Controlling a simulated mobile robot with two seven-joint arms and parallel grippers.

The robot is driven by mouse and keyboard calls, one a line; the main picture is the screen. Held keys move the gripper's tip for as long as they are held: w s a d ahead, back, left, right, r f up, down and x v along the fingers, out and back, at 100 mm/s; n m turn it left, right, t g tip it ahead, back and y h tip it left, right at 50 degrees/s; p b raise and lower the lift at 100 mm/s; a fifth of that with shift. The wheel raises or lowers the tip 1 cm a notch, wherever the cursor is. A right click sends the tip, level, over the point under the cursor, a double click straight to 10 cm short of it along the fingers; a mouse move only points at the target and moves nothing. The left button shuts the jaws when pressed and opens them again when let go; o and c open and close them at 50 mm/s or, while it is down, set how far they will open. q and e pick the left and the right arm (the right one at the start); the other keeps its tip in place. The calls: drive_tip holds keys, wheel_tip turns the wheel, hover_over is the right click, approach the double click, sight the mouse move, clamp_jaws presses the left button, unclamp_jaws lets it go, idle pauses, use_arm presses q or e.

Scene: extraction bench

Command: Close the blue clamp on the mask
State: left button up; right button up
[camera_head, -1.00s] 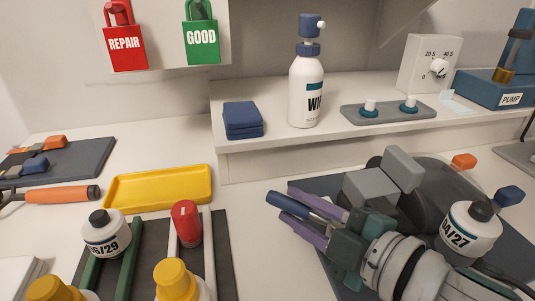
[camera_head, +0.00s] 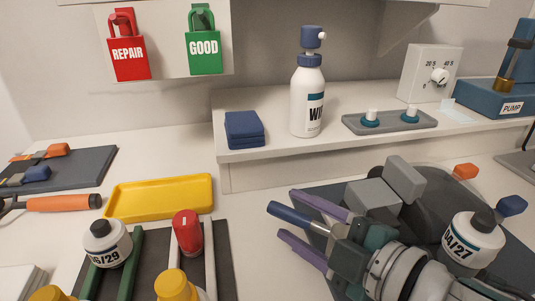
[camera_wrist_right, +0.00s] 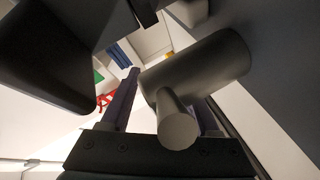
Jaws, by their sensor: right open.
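The mask (camera_head: 428,205) is a dark grey shape on a dark mat at the right of the head view, partly hidden by my right arm. The blue clamp (camera_head: 512,205) is a small blue block at the mask's right edge; I cannot tell how far it stands open. My right gripper (camera_head: 287,214) has two purple fingers spread apart, left of the mask and pointing away from the blue clamp. A blue-handled rod (camera_head: 290,214) shows between the fingers, not gripped. In the right wrist view, a grey cylinder (camera_wrist_right: 205,75) partly hides the fingers. My left gripper is out of view.
An orange block (camera_head: 465,171) sits at the mask's far edge. A white canister (camera_head: 468,243) stands beside my right arm. A white shelf (camera_head: 280,150) runs behind, holding a spray bottle (camera_head: 308,100). A yellow tray (camera_head: 160,198) and several bottles occupy the left.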

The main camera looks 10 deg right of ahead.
wheel_tip(320, 180, up, 20)
drive_tip(key=p, duration=0.8)
drive_tip(key=shift+f, duration=0.1)
drive_tip(key=shift+c, duration=0.4)
